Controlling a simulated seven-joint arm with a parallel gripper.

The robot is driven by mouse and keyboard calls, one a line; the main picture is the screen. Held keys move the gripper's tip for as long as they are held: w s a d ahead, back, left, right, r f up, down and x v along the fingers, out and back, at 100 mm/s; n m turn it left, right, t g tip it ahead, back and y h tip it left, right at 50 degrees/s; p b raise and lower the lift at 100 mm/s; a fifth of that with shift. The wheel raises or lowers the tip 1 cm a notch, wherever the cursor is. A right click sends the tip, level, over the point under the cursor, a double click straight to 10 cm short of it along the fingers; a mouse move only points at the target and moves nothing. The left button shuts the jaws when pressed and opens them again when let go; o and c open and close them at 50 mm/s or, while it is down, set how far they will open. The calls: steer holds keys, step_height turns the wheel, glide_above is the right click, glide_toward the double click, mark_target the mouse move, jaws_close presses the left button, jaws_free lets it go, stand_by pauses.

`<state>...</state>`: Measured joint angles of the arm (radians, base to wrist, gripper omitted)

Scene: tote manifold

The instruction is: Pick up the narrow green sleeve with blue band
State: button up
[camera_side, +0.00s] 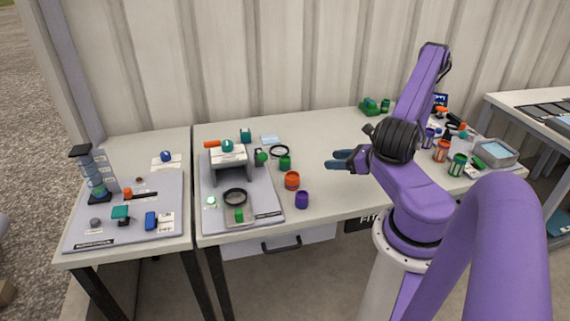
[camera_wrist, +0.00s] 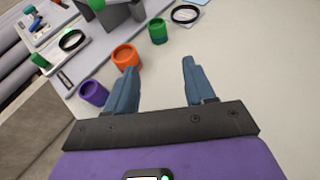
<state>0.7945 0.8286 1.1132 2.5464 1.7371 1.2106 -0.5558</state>
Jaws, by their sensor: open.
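A green sleeve (camera_side: 285,163) stands on the table beside the grey fixture. It also shows in the wrist view (camera_wrist: 157,31), upright, beyond my fingers; a blue band cannot be made out clearly. Another green sleeve (camera_side: 457,164) stands at the right end of the table, and a third green one (camera_side: 385,105) is at the back. I cannot tell for sure which is the narrow one with the blue band. My gripper (camera_side: 340,160) is open and empty above the table, to the right of the first green sleeve. Its two blue fingers (camera_wrist: 159,66) are spread apart.
An orange sleeve (camera_side: 292,180) and a purple sleeve (camera_side: 302,200) stand in front of the first green sleeve. A black ring (camera_side: 280,151) lies behind it. The grey fixture board (camera_side: 265,207) is to the left. A clear tray (camera_side: 494,153) is at the right. The mid-table is clear.

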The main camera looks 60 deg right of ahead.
glide_toward(289, 159)
steer(key=w+f, duration=0.2)
steer(key=w, duration=0.1)
steer(key=shift+w+d+f, duration=0.1)
steer(key=shift+d, duration=0.1)
steer(key=shift+r+x, duration=0.2)
steer(key=shift+x, duration=1.1)
steer(key=shift+r+x, duration=0.15)
steer(key=shift+x, duration=1.2)
steer(key=shift+w+a, duration=0.15)
steer(key=c, duration=0.9)
